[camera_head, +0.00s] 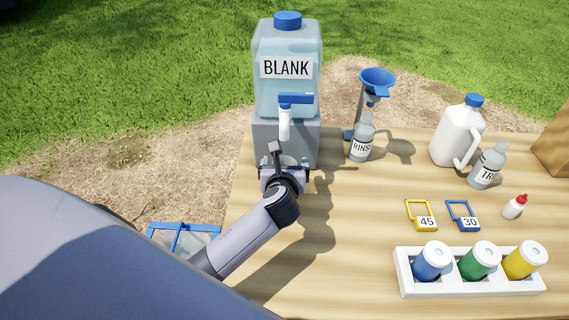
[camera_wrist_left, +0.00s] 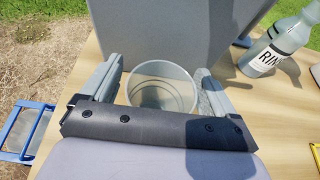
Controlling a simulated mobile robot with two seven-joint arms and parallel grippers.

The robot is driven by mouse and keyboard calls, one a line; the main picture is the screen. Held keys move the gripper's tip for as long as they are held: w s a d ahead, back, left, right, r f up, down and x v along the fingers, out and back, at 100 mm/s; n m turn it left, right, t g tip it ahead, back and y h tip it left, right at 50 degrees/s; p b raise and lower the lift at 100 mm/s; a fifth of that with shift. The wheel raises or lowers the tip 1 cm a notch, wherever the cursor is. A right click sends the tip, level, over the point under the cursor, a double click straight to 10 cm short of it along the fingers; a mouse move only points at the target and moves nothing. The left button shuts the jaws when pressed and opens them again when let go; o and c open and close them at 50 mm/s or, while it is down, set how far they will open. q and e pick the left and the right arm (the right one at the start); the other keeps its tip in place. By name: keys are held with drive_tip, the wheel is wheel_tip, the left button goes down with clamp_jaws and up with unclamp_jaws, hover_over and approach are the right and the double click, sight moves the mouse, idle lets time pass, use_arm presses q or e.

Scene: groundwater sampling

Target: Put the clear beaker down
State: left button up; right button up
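The clear beaker (camera_wrist_left: 162,92) shows in the left wrist view, seen from above between the two fingers of my left gripper (camera_wrist_left: 160,80). Its rim is close to both fingertips. A thin strip of wood shows between the left finger and the beaker, and I cannot tell whether the fingers press on it. Whether its base rests on the table is hidden. In the head view my left gripper (camera_head: 283,174) is low in front of the grey stand (camera_head: 300,135), below the spigot (camera_head: 284,122), and I cannot make the beaker out there. My right gripper is not in view.
The BLANK water container (camera_head: 287,90) sits on the grey stand. Right of it are the RINSE bottle (camera_head: 362,140), a blue funnel (camera_head: 377,82) on a stand, and a white jug (camera_head: 457,135). A white rack (camera_head: 470,287) holds capped jars. The wooden table (camera_head: 345,220) is clear in the middle.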

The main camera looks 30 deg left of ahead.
use_arm(q)
drive_tip(key=shift+r, duration=0.2)
drive_tip(key=p+v, duration=0.1)
drive_tip(key=v, duration=1.1)
drive_tip(key=shift+p, duration=0.3)
drive_tip(key=shift+s+f, duration=0.1)
drive_tip(key=shift+f, duration=0.05)
